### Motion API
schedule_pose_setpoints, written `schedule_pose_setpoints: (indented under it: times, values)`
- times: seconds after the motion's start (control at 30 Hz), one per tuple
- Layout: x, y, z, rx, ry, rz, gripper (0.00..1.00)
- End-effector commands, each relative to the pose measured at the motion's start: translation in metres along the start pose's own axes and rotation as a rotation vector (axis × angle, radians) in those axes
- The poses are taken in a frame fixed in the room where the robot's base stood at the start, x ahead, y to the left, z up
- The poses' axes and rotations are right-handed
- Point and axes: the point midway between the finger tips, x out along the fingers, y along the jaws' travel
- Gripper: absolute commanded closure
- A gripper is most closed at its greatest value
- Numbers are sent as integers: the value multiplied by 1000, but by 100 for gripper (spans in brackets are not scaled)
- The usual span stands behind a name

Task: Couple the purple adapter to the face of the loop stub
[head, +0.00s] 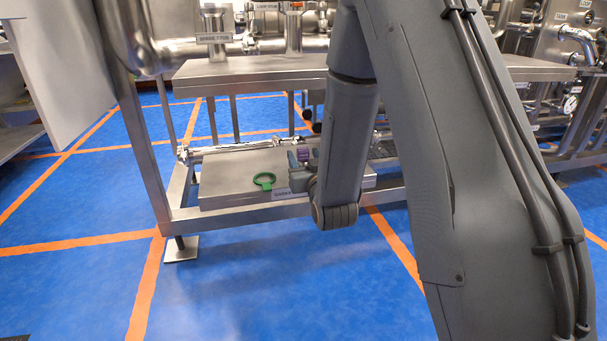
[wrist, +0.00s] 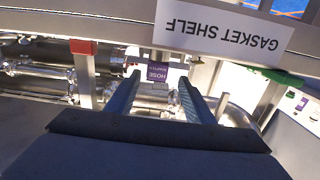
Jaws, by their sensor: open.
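A small purple piece (head: 303,154), which looks like the adapter, shows at the low steel shelf in the head view, beside my gripper (head: 300,165). In the wrist view a purple face lettered HOSE (wrist: 157,74) shows between the fingertips of my gripper (wrist: 158,80). The two fingers are apart, one on each side of it, with no clear contact. Its lower part is hard to make out against shiny metal behind. My arm covers much of the head view.
A green ring (head: 264,181) lies on the low shelf (head: 225,187), left of my gripper. A steel table top (head: 250,68) is above it. A white GASKET SHELF sign (wrist: 222,32) and a red block (wrist: 83,47) show in the wrist view. Blue floor (head: 80,205) is clear at left.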

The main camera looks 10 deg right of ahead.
Motion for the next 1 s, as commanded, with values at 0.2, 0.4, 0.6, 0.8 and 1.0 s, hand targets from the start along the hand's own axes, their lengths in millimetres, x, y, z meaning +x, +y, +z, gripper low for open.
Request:
schedule_pose_setpoints:
  times: [0.2, 0.4, 0.6, 0.8, 1.0]
  values:
    - [8, 1, 5, 0, 23, 1, 52]
    - [28, 2, 4, 0, 23, 2, 52]
    - [49, 5, 5, 0, 22, 2, 52]
    - [74, 6, 4, 0, 22, 1, 52]
    - [81, 6, 2, 0, 20, 1, 52]
